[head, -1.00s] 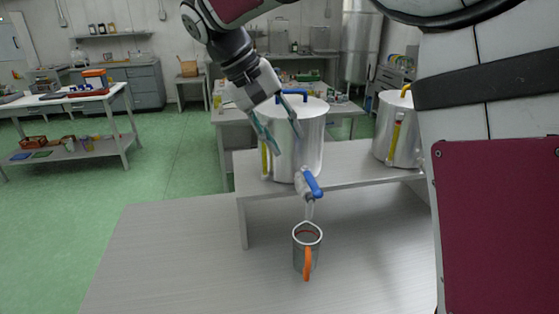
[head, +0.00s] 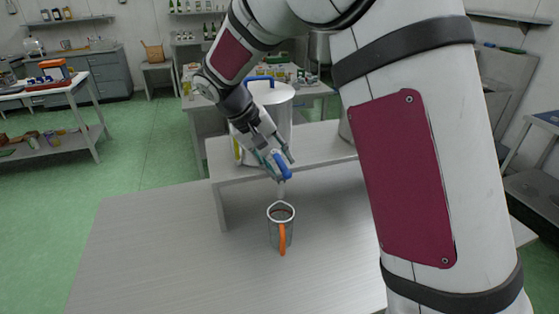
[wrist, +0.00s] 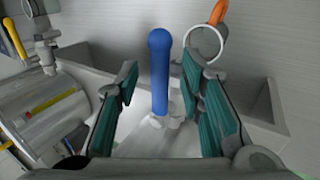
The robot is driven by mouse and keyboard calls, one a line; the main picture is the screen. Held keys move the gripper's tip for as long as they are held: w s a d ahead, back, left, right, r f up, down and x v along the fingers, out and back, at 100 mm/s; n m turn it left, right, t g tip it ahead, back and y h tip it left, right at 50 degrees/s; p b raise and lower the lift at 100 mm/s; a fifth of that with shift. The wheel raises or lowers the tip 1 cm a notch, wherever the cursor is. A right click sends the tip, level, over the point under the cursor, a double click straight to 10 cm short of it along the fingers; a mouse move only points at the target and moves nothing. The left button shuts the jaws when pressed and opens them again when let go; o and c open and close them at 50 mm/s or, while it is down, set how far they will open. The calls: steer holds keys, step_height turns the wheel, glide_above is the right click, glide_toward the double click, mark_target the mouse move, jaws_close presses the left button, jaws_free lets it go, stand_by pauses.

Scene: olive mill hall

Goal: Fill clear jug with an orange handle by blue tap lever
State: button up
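The clear jug (head: 271,232) with an orange handle (head: 283,240) stands upright on the grey table below the tap, its handle towards me. It also shows at the upper right of the wrist view (wrist: 204,44). The blue tap lever (head: 285,170) is on the tap at the front of a steel tank (head: 272,100). My gripper (head: 278,160) is at the lever. In the wrist view the blue lever (wrist: 160,72) stands between the two open fingers, with gaps on both sides. The liquid level in the jug cannot be made out.
The tank stands on a raised grey shelf (head: 240,172) above the table (head: 150,240). In the wrist view a second tank (wrist: 50,115) with a yellow lever (wrist: 14,38) is at the left. The table left of the jug is clear. My arm hides much of the right side.

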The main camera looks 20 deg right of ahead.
steer(key=shift+d+f, duration=0.15)
steer(key=shift+f, duration=0.1)
jaws_close()
steer(key=shift+a+f+m+g+b, duration=0.1)
steer(key=shift+a+m+g+b, duration=0.2)
steer(key=shift+m, duration=0.2)
steer(key=shift+w+a+f+m+g+y+b, duration=0.1)
steer(key=shift+w+a+m+g+y+b, duration=0.15)
steer(key=shift+w+a+m+g+b, duration=0.75)
steer(key=shift+s+a+m+g+y+b, duration=0.1)
steer(key=shift+a+m+g+y+b, duration=0.45)
steer(key=shift+m, duration=1.1)
steer(key=shift+w+a+f+m+g+b, duration=0.1)
steer(key=shift+w+a+m+g+b, duration=0.35)
steer(key=shift+m+b, duration=0.75)
steer(key=shift+w+a+r+m, duration=0.1)
steer(key=shift+w+a+m, duration=0.05)
steer(key=shift+m, duration=0.1)
